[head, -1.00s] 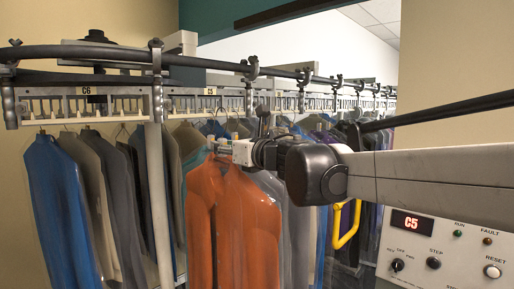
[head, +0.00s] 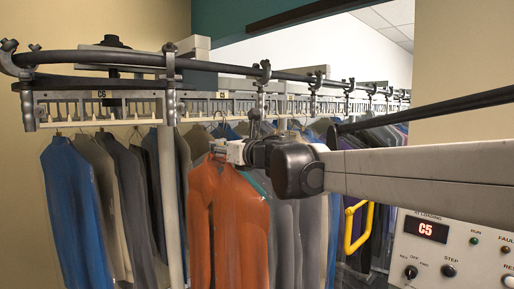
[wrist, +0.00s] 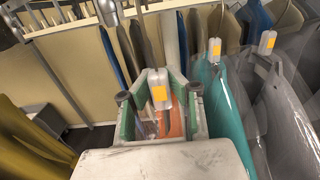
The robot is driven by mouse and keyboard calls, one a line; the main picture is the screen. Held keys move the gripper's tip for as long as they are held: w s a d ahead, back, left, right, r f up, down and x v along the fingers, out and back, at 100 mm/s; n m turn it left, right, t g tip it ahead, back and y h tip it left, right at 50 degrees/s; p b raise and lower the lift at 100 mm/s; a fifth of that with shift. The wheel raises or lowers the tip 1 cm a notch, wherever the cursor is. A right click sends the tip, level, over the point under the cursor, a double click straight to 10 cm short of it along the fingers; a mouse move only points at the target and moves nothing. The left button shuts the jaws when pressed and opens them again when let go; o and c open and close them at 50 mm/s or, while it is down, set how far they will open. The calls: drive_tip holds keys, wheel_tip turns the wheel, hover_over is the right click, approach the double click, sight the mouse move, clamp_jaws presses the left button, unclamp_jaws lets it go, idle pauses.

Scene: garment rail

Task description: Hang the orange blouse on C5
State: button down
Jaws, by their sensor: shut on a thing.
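The orange blouse (head: 228,225), under a clear cover, hangs upright from my gripper (head: 222,148) in front of the rail in the head view. My gripper is shut at the top of its hanger. In the wrist view my gripper (wrist: 160,112) has a white piece with an orange tag (wrist: 158,93) between its fingers, and only a sliver of orange cloth shows. The C5 label (head: 221,97) is on the slotted rail above and just behind the blouse. Whether the hanger hook touches the rail cannot be told.
The C6 section (head: 110,102) is to the left, with a blue garment (head: 72,210) and several grey ones below. A teal garment (wrist: 222,110) hangs close beside my gripper. The control panel (head: 455,245) reads C5. A yellow handle (head: 358,228) stands to the right.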

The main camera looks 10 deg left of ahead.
drive_tip(key=shift+x, duration=2.4)
drive_tip(key=shift+a, duration=0.15)
drive_tip(key=shift+w+a+r+p, duration=0.25)
drive_tip(key=shift+w+a+p, duration=0.05)
drive_tip(key=shift+w+a, duration=0.35)
drive_tip(key=shift+w+a+r+p, duration=0.25)
drive_tip(key=shift+w+a, duration=0.3)
drive_tip(key=shift+a, duration=0.25)
drive_tip(key=shift+p+x, duration=0.3)
drive_tip(key=shift+x, duration=2.15)
drive_tip(key=shift+a+f+b, duration=0.1)
drive_tip(key=shift+f+b, duration=0.7)
drive_tip(key=shift+f, duration=0.55)
